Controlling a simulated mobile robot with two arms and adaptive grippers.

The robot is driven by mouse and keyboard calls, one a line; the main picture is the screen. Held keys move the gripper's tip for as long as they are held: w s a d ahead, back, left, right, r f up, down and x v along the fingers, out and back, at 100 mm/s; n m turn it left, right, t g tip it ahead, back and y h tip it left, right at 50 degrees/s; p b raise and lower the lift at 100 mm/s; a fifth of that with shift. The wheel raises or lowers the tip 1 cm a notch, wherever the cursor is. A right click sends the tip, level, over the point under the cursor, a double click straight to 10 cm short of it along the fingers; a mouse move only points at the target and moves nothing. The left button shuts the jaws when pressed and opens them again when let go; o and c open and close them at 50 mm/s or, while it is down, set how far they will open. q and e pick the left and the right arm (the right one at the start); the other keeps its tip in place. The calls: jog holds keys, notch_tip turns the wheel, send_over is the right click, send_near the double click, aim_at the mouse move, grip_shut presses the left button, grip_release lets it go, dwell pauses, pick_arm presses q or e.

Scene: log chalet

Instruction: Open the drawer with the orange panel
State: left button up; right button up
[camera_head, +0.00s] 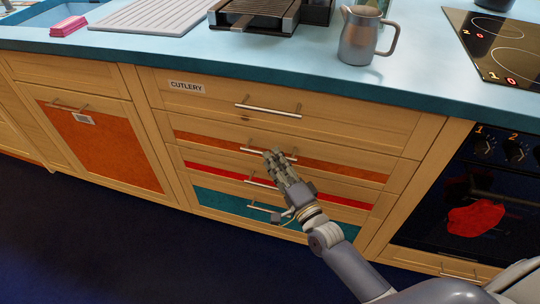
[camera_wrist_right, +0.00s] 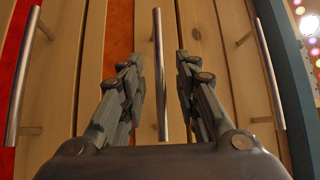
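The drawer with the orange panel (camera_head: 336,165) is the second one down in the wooden drawer stack and looks closed. Its metal bar handle (camera_head: 284,155) runs across its front. In the right wrist view this handle (camera_wrist_right: 159,65) stands between the two fingers. My right gripper (camera_head: 274,156) is at that handle in the head view. In the wrist view the right gripper (camera_wrist_right: 158,75) is open, with a finger on each side of the bar and gaps showing. My left gripper is not in view.
The cutlery drawer (camera_head: 345,110) above and the red-panel drawer (camera_head: 215,174) and teal-panel drawer (camera_head: 222,201) below look closed. A cabinet door with an orange panel (camera_head: 105,150) is to the left. An oven (camera_head: 490,195) with a red cloth is to the right. The blue worktop (camera_head: 210,50) overhangs the drawers.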

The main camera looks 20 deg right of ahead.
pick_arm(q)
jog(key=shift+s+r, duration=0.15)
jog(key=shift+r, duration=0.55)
pick_arm(e)
jog(key=shift+x, duration=1.55)
grip_shut()
